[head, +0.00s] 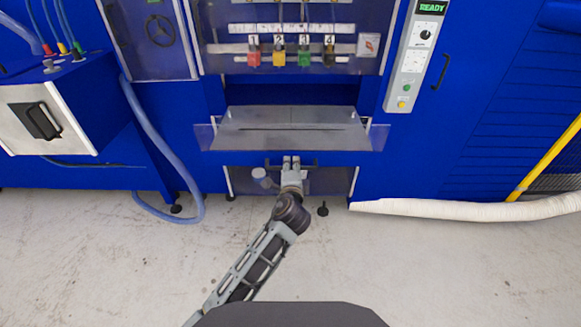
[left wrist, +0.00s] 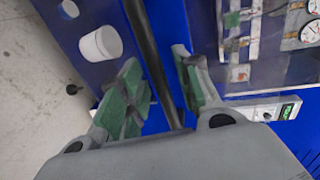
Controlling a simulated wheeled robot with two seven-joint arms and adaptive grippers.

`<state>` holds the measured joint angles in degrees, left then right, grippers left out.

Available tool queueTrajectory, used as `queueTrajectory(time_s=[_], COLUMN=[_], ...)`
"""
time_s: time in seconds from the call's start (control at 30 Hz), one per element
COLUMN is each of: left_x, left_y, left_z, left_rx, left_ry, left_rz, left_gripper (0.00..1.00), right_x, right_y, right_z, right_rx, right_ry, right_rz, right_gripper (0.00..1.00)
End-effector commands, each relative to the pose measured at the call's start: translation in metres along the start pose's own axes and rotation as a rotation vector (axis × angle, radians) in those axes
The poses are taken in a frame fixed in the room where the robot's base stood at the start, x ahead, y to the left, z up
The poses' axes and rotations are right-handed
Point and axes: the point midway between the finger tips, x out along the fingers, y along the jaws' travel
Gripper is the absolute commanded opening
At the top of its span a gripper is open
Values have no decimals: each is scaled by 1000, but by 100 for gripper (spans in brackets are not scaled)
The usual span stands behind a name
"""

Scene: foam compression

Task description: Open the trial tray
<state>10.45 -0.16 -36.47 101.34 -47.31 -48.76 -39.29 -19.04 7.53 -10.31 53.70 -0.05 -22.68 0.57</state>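A dark drawer front (head: 334,182), which looks like the trial tray, sits low in the blue machine below a grey metal shelf. It appears closed. A black bar handle (head: 308,164) runs across its top edge; the handle also shows in the left wrist view (left wrist: 148,45). My left gripper (head: 291,160) is at the middle of this handle. In the left wrist view its green-padded fingers (left wrist: 163,92) are apart, one on each side of the bar. Firm contact with the bar cannot be made out. My right gripper is in neither view.
The grey shelf (head: 290,130) with clear side plates juts out just above the handle. A white round part (head: 260,174) is left of my gripper. A control panel (head: 411,60) reads READY. A white hose (head: 470,210) lies at the right; the front floor is clear.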

Motion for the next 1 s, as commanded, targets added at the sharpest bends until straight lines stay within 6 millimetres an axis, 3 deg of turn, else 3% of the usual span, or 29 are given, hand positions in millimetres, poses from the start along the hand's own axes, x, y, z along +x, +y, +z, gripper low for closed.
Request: queueTrajectory(time_s=[0.27,0.53,1.0], left_x=[0,0,5], left_y=[0,0,-2], left_z=[0,0,0], left_rx=[0,0,0], left_ry=[0,0,-1], left_rz=[0,0,-1], left_gripper=[33,0,0], right_x=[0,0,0], right_y=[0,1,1], right_z=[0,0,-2], right_rx=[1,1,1], right_ry=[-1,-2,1], right_rz=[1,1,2], right_gripper=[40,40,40])
